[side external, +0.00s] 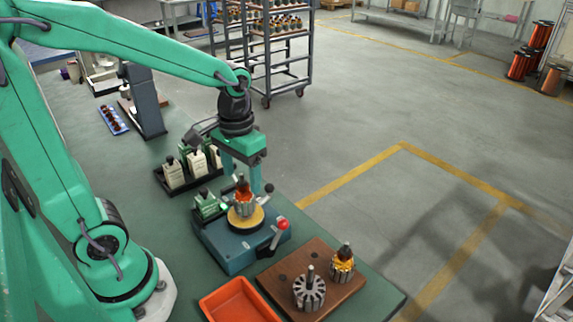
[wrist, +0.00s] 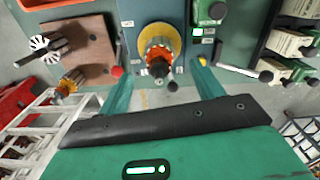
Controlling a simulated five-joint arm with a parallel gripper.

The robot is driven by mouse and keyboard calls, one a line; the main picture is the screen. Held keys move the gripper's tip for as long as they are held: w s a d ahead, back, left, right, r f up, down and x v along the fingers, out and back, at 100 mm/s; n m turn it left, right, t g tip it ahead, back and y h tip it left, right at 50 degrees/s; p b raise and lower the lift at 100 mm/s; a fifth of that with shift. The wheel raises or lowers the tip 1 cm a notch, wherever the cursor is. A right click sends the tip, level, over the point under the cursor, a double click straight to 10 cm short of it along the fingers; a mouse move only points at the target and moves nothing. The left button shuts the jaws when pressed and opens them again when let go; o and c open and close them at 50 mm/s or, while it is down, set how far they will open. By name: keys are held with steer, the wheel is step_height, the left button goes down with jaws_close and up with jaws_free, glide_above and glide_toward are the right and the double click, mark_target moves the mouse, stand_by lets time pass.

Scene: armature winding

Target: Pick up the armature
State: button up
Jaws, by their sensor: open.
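An armature with orange-red windings (side external: 244,196) stands upright on the round yellow seat of a blue winding fixture (side external: 224,250). In the wrist view the armature (wrist: 158,56) shows end-on, its shaft pointing toward the camera. My gripper (side external: 242,184) is open just above and around its upper part. In the wrist view the two teal fingers of my gripper (wrist: 160,76) lie left and right of the armature, with a gap on both sides. Two more armatures stand on a brown wooden board: a bare grey one (side external: 309,290) and one with yellow-orange windings (side external: 343,262).
A red-knobbed lever (side external: 281,224) stands at the fixture's right, and a small green-and-white unit (side external: 207,205) at its back left. An orange tray (side external: 236,303) lies in front. A black tray of wire containers (side external: 185,170) is behind. The wooden board (side external: 325,270) is near the bench edge.

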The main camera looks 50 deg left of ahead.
mark_target(243, 182)
steer(key=shift+f, duration=1.85)
steer(key=c, duration=1.3)
steer(key=shift+r, duration=0.1)
steer(key=shift+r, duration=0.85)
steer(key=r, duration=0.2)
steer(key=shift+s+d+r, duration=0.15)
steer(key=shift+d+r, duration=0.25)
steer(key=s+d+r, duration=0.2)
steer(key=d, duration=0.1)
steer(key=s+d+r, duration=0.2)
steer(key=d, duration=0.1)
steer(key=s+d+r, duration=0.1)
steer(key=d+r, duration=0.1)
steer(key=d, duration=0.1)
steer(key=shift+s+d+r, duration=0.15)
steer(key=shift+s+r, duration=0.05)
steer(key=shift+s, duration=0.2)
